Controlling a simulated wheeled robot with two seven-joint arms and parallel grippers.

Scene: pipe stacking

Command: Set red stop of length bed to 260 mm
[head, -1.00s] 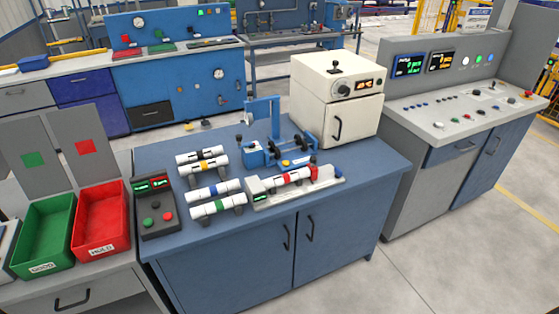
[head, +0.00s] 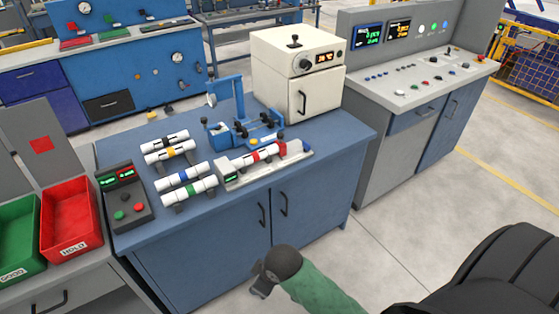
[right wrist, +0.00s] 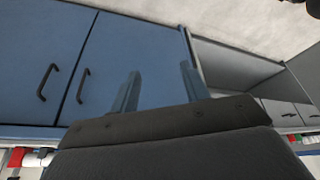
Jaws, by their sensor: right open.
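The length bed (head: 268,175) lies along the bench's front edge, with a small green-lit display (head: 230,178) at its left end. A white pipe with a red band (head: 246,160) lies on it. The red stop (head: 283,149) stands near the bed's right end; its exact contact with the pipe and its reading are too small to tell. My right gripper (right wrist: 158,82) is open and empty, its two fingers apart before the blue cabinet doors. In the head view my right gripper (head: 262,281) is low, in front of and below the bench top. My left gripper is out of view.
Several banded pipes (head: 183,175) lie on supports left of the bed. A blue fixture (head: 240,128) stands behind it, and a white oven (head: 298,75) behind right. A button box (head: 124,205) and red bin (head: 72,222) are at left. The floor in front is clear.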

